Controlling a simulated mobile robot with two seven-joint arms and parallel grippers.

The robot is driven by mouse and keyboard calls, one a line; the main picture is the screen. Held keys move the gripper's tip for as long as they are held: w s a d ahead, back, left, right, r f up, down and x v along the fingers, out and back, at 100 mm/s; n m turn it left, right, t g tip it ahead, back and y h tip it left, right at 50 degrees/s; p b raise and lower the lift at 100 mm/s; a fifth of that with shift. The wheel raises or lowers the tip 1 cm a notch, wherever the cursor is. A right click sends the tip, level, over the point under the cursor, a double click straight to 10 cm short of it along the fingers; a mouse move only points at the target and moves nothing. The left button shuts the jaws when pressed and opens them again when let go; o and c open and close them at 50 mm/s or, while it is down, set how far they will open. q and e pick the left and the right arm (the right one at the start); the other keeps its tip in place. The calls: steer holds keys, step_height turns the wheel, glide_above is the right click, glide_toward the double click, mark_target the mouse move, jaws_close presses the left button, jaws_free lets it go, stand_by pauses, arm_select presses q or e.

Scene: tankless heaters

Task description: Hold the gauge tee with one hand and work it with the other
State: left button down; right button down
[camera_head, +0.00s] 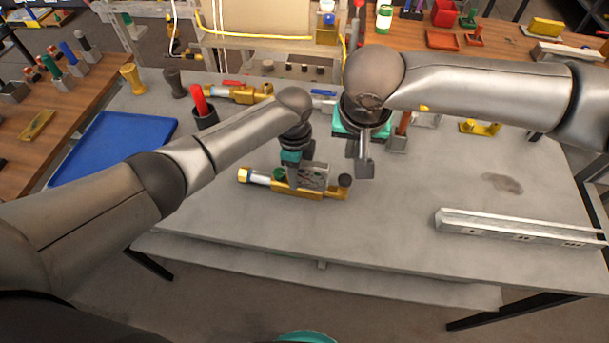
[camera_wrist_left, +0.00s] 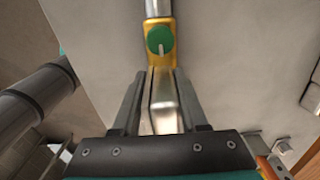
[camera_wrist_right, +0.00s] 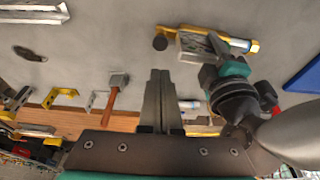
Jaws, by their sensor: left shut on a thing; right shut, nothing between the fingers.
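The gauge tee (camera_head: 326,194) is a brass piece with a pale tube at its left, a green knob (camera_head: 279,174), a grey block in the middle and a black knob (camera_head: 345,180) at its right end. It lies low over the grey table. My left gripper (camera_head: 294,184) is shut on its middle; in the left wrist view the fingers (camera_wrist_left: 162,80) close on the metal block behind the green knob (camera_wrist_left: 160,40). My right gripper (camera_head: 363,174) is shut and empty, just right of the black knob. The right wrist view shows the black knob (camera_wrist_right: 160,42) beyond the fingertips (camera_wrist_right: 160,75), apart from them.
A long metal channel (camera_head: 520,230) lies at the right. A blue tray (camera_head: 95,160) is at the left. A black cup (camera_head: 205,117) with a red handle and another brass fitting (camera_head: 245,93) stand behind. A hammer (camera_wrist_right: 117,85) lies near my right gripper.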

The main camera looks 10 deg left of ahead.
mark_target(346, 178)
step_height(346, 178, up, 2)
steer(key=shift+r, duration=0.15)
stand_by(0.3)
steer(key=x, duration=0.8)
steer(key=s+x, duration=0.1)
steer(key=x, duration=0.4)
steer(key=shift+f, duration=0.6)
